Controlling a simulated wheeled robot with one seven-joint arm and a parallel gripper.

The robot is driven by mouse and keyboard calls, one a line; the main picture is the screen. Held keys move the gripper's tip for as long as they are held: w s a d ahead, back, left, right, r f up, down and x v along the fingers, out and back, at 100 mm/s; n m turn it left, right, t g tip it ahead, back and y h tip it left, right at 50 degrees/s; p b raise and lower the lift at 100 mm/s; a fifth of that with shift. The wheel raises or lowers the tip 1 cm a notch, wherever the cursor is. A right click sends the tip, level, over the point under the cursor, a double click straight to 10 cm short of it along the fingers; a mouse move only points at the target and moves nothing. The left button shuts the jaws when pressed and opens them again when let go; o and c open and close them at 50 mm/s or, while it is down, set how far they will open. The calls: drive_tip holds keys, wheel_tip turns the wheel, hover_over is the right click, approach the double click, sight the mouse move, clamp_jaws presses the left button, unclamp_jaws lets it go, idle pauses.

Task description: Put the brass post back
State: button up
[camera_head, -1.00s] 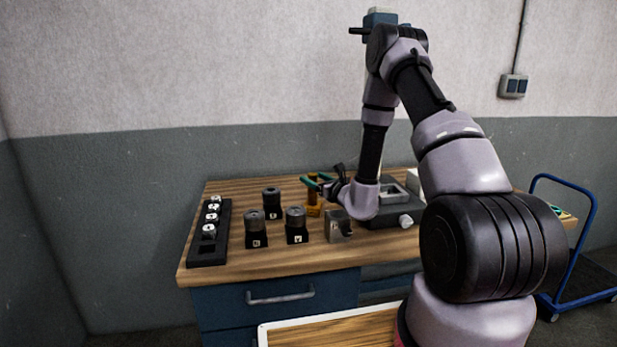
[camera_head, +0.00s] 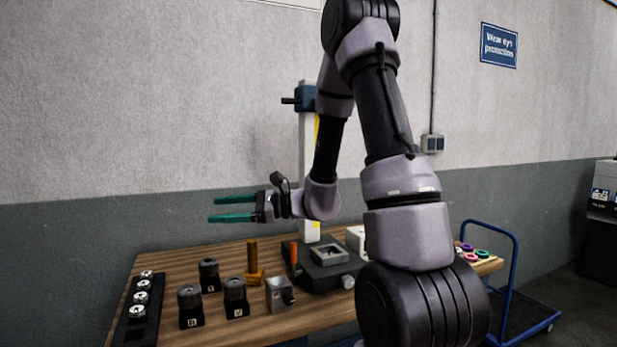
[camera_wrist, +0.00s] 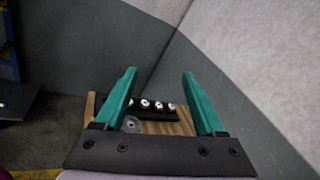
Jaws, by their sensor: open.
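The brass post (camera_head: 252,256) stands upright on a yellow-brown base (camera_head: 254,278) near the back middle of the wooden bench. My gripper (camera_head: 212,208) is open and empty, with its green fingers level and pointing left, above and to the left of the post and clear of it. In the wrist view, my gripper (camera_wrist: 159,75) shows two separated green fingers with nothing between them. The post is not seen in the wrist view.
A black rack (camera_head: 137,318) with several metal pieces lies at the left. A blue trolley (camera_head: 513,265) stands right.

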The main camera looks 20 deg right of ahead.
drive_tip(key=s+d+r+n+g+h, duration=0.1)
drive_tip(key=s+r+n+g+h, duration=0.2)
drive_tip(key=s, duration=0.4)
drive_tip(key=s+r+n+g+h, duration=0.1)
drive_tip(key=s+n+g+h, duration=0.15)
drive_tip(key=s+n, duration=0.35)
drive_tip(key=s+d+r+n+t+h, duration=0.2)
drive_tip(key=d+r+t+h, duration=0.1)
drive_tip(key=d, duration=0.3)
drive_tip(key=s+d+r+n+t+h, duration=0.2)
drive_tip(key=s+d+r+t+h, duration=0.1)
drive_tip(key=d+h, duration=0.3)
drive_tip(key=shift+s+d+r+t, duration=0.3)
drive_tip(key=shift+d+t, duration=0.25)
drive_tip(key=shift+d, duration=0.25)
